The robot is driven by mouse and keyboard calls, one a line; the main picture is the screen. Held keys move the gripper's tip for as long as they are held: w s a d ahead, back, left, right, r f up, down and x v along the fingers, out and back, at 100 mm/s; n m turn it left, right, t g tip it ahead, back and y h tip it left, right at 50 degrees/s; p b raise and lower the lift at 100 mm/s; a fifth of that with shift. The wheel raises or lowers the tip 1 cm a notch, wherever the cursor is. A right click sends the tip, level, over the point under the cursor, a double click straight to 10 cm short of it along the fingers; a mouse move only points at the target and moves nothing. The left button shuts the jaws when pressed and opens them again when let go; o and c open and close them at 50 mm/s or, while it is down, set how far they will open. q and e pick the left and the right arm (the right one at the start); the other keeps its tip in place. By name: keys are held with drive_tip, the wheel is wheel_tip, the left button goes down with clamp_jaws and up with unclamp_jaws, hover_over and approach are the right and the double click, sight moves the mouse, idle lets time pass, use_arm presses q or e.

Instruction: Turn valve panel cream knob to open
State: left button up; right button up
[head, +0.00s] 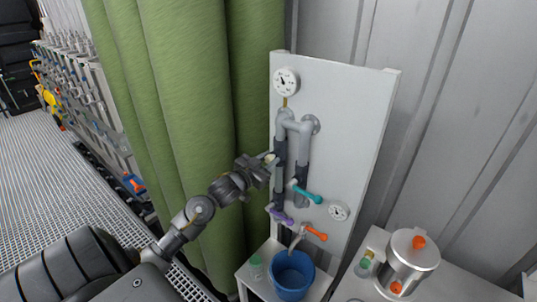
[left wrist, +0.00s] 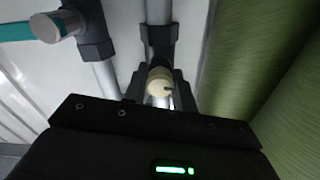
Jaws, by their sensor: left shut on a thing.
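The white valve panel (head: 345,120) stands upright against the wall, with grey pipes on it. My left gripper (head: 268,157) is at the panel's left pipe, shut on the cream knob, which is mostly hidden by the fingers in the head view. In the left wrist view the round cream knob (left wrist: 160,80) sits between my gripper's two fingers (left wrist: 158,90), in front of a dark valve body on the pipe. How far the knob is turned cannot be told. My right gripper is not in view.
A teal handle (head: 306,193), a purple handle (head: 280,215) and an orange handle (head: 316,233) sit lower on the panel. A blue bucket (head: 292,277) stands below. A metal pot (head: 410,262) is at right. A green curtain (head: 190,90) hangs close left of the panel.

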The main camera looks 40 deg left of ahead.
use_arm(q)
drive_tip(key=shift+n, duration=0.3)
drive_tip(key=shift+f, duration=0.1)
drive_tip(key=o, duration=1)
drive_tip(key=shift+p, duration=0.3)
drive_tip(key=shift+s, duration=0.35)
drive_tip(key=s+b, duration=0.3)
drive_tip(key=s, duration=0.7)
drive_tip(key=shift+d, duration=0.1)
